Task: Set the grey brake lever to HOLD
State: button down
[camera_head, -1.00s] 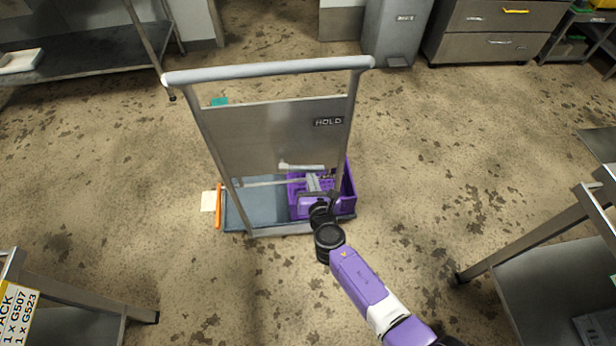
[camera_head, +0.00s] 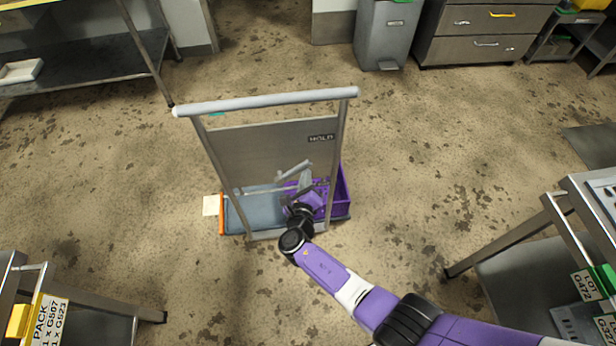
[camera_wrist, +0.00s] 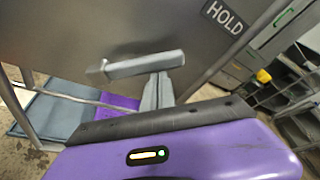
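The grey brake lever (camera_wrist: 145,65) shows in the wrist view as a bar against the cart's metal panel. It is tilted, its right end higher, short of the HOLD label (camera_wrist: 223,16) at upper right. In the head view the lever (camera_head: 294,171) is below and left of the HOLD label (camera_head: 321,138). My gripper (camera_wrist: 158,92) has its grey fingers close together at the lever's underside, seemingly touching it. They look shut, with no lever seen between them; the tips are partly hidden. In the head view my gripper (camera_head: 306,182) is low in front of the panel.
The cart has a pale push handle (camera_head: 265,102) and a blue-grey deck (camera_head: 240,213) bearing a purple crate (camera_head: 342,190). Steel tables stand at lower left and right (camera_head: 510,260). Open floor surrounds the cart.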

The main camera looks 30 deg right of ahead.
jog(key=shift+w+a+r+n+h+p, duration=0.15)
jog(key=shift+a+r+n+h+p, duration=0.15)
jog(key=shift+a+r+n, duration=0.25)
jog(key=shift+r+n, duration=0.15)
jog(key=shift+n, duration=0.1)
